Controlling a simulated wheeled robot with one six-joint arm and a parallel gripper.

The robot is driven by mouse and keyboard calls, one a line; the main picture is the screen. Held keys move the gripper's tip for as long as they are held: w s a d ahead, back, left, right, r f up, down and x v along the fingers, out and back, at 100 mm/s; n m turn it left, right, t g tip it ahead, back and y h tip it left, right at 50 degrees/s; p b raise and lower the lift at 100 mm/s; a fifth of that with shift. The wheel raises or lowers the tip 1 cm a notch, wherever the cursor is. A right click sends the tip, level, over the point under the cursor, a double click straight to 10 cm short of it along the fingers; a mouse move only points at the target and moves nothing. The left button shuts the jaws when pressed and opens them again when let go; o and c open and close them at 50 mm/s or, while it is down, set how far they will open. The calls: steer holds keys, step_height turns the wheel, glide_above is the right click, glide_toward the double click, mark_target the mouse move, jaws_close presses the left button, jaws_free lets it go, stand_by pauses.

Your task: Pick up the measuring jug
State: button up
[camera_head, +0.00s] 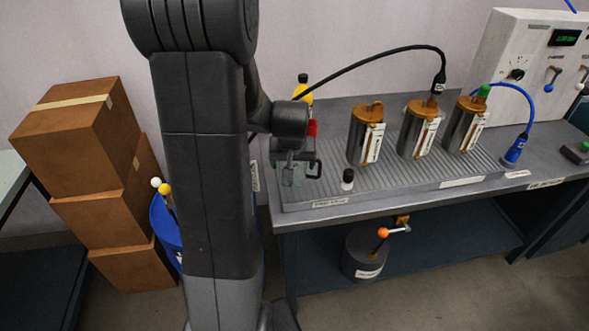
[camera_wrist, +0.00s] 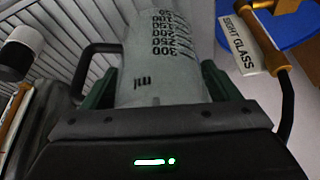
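The measuring jug is a pale, see-through cup with black volume marks and a dark side handle. In the wrist view the jug (camera_wrist: 160,60) lies between the two dark green fingers of my gripper (camera_wrist: 160,85), which press close against both sides. Its handle is at the left there. In the head view the jug (camera_head: 291,178) shows under my gripper (camera_head: 290,160) at the left end of the ribbed drip tray (camera_head: 400,187), handle to the right. My wrist hides its upper part. I cannot tell whether its base touches the tray.
Several metal cylinders with copper tops (camera_head: 365,135) stand further right on the tray. A blue drum (camera_head: 163,225) and stacked boxes (camera_head: 95,200) are at the left.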

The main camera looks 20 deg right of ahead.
steer(key=c, duration=0.8)
steer(key=shift+r, duration=0.1)
steer(key=shift+r, duration=0.6)
steer(key=s+a+b, duration=0.1)
steer(key=s+a, duration=0.3)
steer(key=s, duration=0.4)
steer(key=s+a, duration=0.4)
steer(key=s, duration=0.4)
steer(key=w+d, duration=0.2)
steer(key=w, duration=0.2)
steer(key=w+d, duration=0.2)
steer(key=w, duration=0.2)
steer(key=w+d, duration=0.2)
steer(key=w, duration=0.2)
steer(key=shift+w+d+r+p, duration=0.2)
steer(key=shift+w+d+p, duration=0.05)
steer(key=shift+w+p, duration=0.1)
steer(key=w, duration=0.1)
steer(key=w+d, duration=0.1)
steer(key=w, duration=0.1)
steer(key=shift+w+d, duration=0.25)
steer(key=shift+d, duration=0.05)
steer(key=shift+f, duration=0.6)
steer(key=shift+s+f, duration=0.1)
steer(key=shift+f, duration=0.1)
